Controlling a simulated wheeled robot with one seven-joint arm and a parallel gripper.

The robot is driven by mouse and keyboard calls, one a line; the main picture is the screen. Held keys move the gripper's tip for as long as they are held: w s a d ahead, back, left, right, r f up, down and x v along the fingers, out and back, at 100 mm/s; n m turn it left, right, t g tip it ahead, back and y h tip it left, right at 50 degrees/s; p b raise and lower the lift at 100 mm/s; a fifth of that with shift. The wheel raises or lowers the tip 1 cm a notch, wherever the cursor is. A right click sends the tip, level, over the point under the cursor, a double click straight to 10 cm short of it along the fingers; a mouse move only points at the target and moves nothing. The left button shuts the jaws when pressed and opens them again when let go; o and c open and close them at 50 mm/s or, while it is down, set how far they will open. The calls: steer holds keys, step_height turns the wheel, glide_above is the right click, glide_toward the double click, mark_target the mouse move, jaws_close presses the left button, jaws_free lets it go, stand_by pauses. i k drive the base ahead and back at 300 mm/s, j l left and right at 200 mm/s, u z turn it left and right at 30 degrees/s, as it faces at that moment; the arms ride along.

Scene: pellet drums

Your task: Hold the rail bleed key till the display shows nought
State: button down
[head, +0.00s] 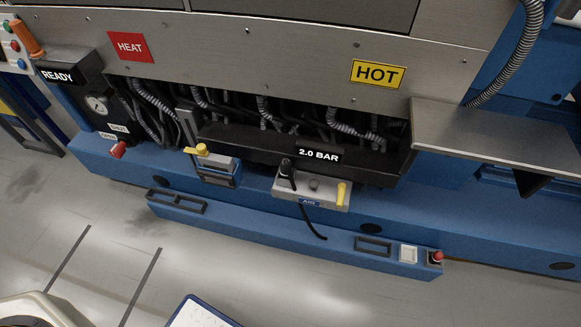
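The display (318,154) on the dark rail (250,138) reads 2.0 BAR. Just below it, a grey box with a blue AIR label (309,202) carries a black fitting (287,168), a small round grey button (314,184) and a yellow lever (341,193). No part is legibly marked as the bleed key, so I cannot tell for certain which one it is. A black hose (309,222) hangs from the box. My gripper is not in view.
HEAT (131,46) and HOT (377,73) signs mark the steel cover. A READY sign (57,77), gauge (96,105) and red handle (118,149) are left. Another yellow handle (201,149) is left of the box.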

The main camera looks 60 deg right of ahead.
mark_target(313, 183)
steer(key=k+l+u, duration=0.2)
steer(key=k, duration=0.35)
steer(key=k+l+u, duration=0.15)
steer(key=k+l, duration=0.2)
steer(key=k, duration=0.25)
steer(key=k+l+u, duration=0.2)
steer(key=k, duration=0.4)
